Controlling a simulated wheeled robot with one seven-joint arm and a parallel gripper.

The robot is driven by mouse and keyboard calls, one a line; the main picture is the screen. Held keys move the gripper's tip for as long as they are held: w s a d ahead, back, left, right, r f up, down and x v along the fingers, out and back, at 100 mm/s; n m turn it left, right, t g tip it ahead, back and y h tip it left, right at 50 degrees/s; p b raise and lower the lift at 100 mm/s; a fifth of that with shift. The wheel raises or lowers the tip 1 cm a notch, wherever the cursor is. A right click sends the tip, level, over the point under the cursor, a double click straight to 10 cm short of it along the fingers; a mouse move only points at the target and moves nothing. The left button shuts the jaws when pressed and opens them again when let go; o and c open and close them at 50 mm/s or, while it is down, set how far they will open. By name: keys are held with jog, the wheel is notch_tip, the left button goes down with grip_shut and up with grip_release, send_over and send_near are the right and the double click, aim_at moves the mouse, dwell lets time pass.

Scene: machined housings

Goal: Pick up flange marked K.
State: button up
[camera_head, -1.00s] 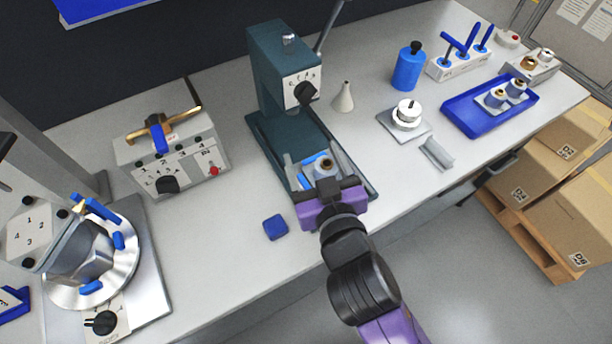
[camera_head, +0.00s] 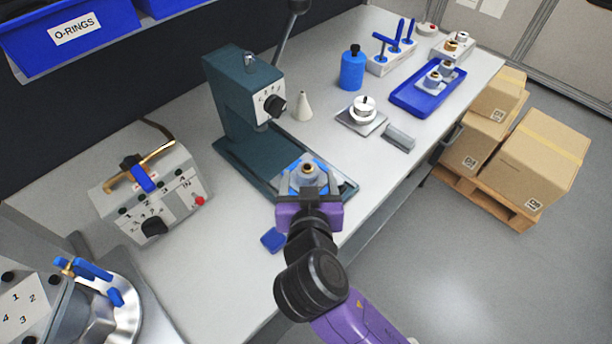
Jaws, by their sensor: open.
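A grey flanged part with a brass-coloured centre (camera_head: 308,171) sits on a blue piece on the base of the dark green press (camera_head: 243,98). My gripper (camera_head: 307,182) is open, its two fingers reaching forward on either side of this part. I cannot tell whether they touch it. Two similar grey parts stand on the blue tray (camera_head: 407,101) at the back right, one nearer (camera_head: 433,78) and one farther (camera_head: 447,68). No letter K can be read on any of them, and my gripper hides the near side of the part at the press.
A blue block (camera_head: 272,240) lies left of my gripper. A control box (camera_head: 152,190) stands at left.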

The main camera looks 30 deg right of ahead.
aim_at(307, 166)
jog(key=shift+p+x, duration=0.85)
jog(key=shift+x, duration=3.05)
jog(key=shift+r, duration=0.1)
grip_shut()
